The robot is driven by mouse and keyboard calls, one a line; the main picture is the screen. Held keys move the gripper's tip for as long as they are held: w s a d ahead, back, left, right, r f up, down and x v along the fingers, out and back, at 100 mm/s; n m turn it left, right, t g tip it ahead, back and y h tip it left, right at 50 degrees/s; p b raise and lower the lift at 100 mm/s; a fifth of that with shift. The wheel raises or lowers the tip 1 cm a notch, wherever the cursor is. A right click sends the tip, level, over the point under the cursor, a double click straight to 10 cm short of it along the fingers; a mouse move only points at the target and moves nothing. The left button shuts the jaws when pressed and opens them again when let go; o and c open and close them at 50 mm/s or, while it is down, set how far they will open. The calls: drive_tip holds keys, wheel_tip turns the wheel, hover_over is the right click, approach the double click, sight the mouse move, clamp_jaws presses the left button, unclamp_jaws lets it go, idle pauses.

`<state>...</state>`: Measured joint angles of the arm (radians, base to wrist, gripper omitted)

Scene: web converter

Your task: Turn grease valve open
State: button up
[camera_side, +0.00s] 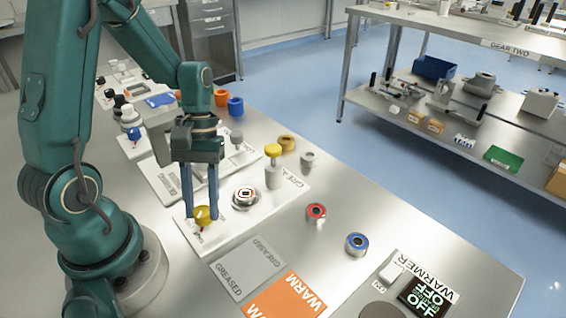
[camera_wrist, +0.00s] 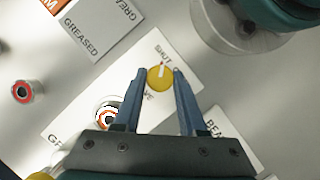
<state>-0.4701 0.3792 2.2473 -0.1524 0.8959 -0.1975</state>
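The grease valve is a round yellow knob (camera_side: 203,216) on a white plate (camera_side: 226,226) at the table's left side. In the wrist view the knob (camera_wrist: 160,80) bears a white line running up to a small red mark, close to the printed word SHUT. My gripper (camera_side: 201,213) points down over the knob, one finger on each side. In the wrist view my gripper (camera_wrist: 160,73) is open around the knob, with a narrow gap seeming to show at each side. Contact is hard to judge.
A ringed bearing (camera_side: 245,195) sits on the same plate, close to my fingers. A yellow-capped bottle (camera_side: 273,168) stands behind it. Red (camera_side: 316,212) and blue (camera_side: 357,244) rings lie to the right. The grey GREASED pad (camera_side: 247,266) and orange WARM pad (camera_side: 287,299) lie in front.

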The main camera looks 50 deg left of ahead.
drive_tip(key=shift+m, duration=0.4)
clamp_jaws()
drive_tip(key=m+y, duration=0.1)
drive_tip(key=m, duration=0.1)
drive_tip(key=shift+w+m+g, duration=0.1)
drive_tip(key=shift+m+g, duration=0.3)
drive_tip(key=m+y, duration=0.1)
drive_tip(key=m, duration=0.3)
drive_tip(key=shift+d+y, duration=0.2)
drive_tip(key=shift+y, duration=0.2)
drive_tip(key=m+y, duration=0.1)
drive_tip(key=m, duration=0.4)
drive_tip(key=shift+d+y, duration=0.1)
drive_tip(key=shift+y, duration=0.3)
drive_tip(key=shift+m+y, duration=0.6)
drive_tip(key=shift+m, duration=1.1)
drive_tip(key=o, duration=1.1)
unclamp_jaws()
drive_tip(key=shift+d, duration=0.1)
